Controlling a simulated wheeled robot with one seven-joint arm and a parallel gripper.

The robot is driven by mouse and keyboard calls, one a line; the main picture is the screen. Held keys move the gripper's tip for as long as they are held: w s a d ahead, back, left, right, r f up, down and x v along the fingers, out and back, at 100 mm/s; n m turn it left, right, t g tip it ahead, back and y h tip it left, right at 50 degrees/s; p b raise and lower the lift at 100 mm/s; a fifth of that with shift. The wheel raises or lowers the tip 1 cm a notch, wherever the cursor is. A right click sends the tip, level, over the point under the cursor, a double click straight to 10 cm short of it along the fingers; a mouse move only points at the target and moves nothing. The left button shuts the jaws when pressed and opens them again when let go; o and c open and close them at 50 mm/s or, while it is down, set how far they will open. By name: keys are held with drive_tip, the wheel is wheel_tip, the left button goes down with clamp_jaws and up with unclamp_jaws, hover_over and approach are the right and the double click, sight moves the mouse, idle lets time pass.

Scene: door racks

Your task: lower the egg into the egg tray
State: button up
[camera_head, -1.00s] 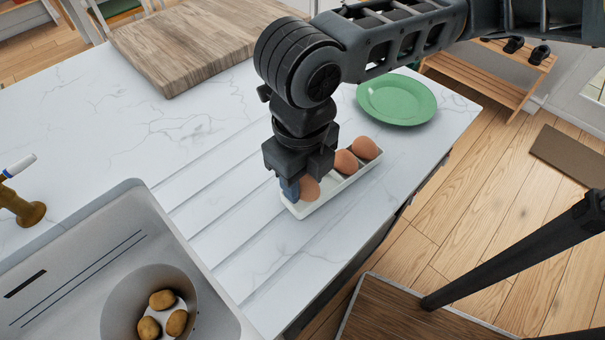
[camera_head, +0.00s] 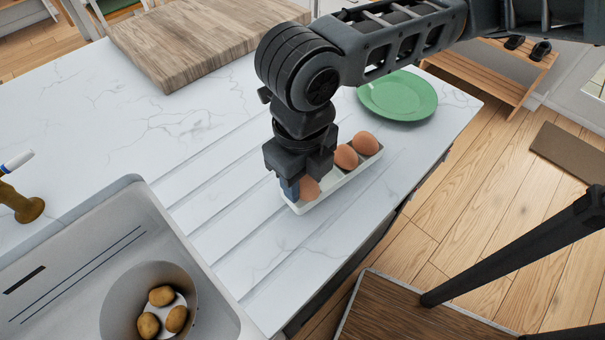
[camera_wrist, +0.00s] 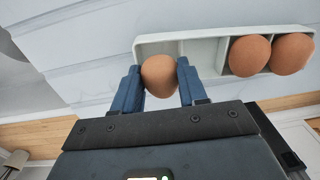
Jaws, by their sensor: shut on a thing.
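My gripper (camera_wrist: 160,82) points down over the near-left end of the white egg tray (camera_head: 328,193). Its blue fingers are shut on a brown egg (camera_head: 309,189), which also shows between them in the wrist view (camera_wrist: 159,75). The held egg is at the tray's end compartment, low and close to the tray; I cannot tell whether it touches the bottom. Two other brown eggs, one (camera_head: 346,157) nearer and one (camera_head: 365,143) at the far end, sit in the tray. In the wrist view an empty compartment (camera_wrist: 202,52) shows between the held egg and those two.
A green plate (camera_head: 398,96) lies just behind the tray. A wooden board (camera_head: 200,38) lies at the back left. A sink (camera_head: 75,265) at the lower left holds a bowl (camera_head: 120,310) with several potatoes. The grooved counter (camera_head: 230,235) left of the tray is clear.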

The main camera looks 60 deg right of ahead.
drive_tip(key=o, duration=0.8)
drive_tip(key=shift+c, duration=0.2)
